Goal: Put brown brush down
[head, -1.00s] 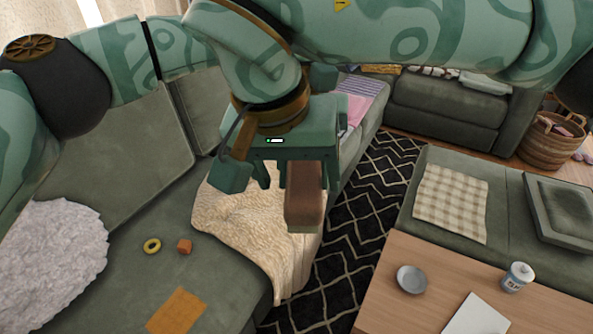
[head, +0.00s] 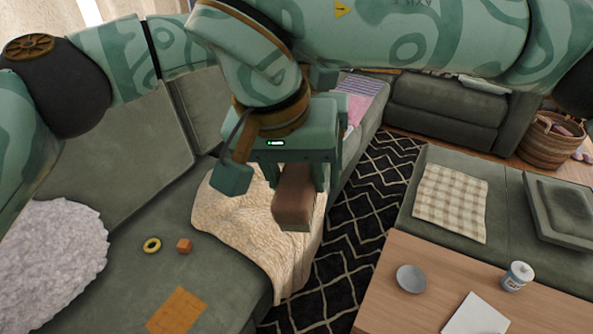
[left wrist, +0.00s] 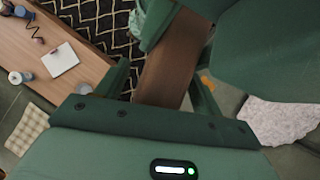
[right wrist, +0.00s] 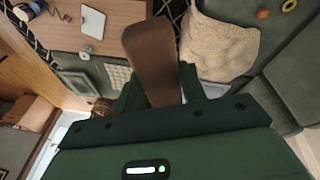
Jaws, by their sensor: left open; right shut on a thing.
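The brown brush (head: 293,205) hangs in the air below my green grippers, which crowd together at the centre of the head view, over the cream throw. My right gripper (right wrist: 160,95) is shut on the brush (right wrist: 152,55) in the right wrist view. My left gripper (left wrist: 162,95) is open, its fingers standing apart on either side of the brush (left wrist: 172,70) in the left wrist view. More of my green arm covers the top right of that view. In the head view the arms overlap, and the upper part of the brush is hidden.
The green sofa bears a cream throw (head: 255,235), a fluffy cushion (head: 55,245), a yellow ring (head: 152,245), an orange cube (head: 184,245) and an orange cloth (head: 177,310). A wooden table (head: 400,265) at right holds a grey dish (head: 411,279), white jar (head: 518,276) and white pad (head: 475,316).

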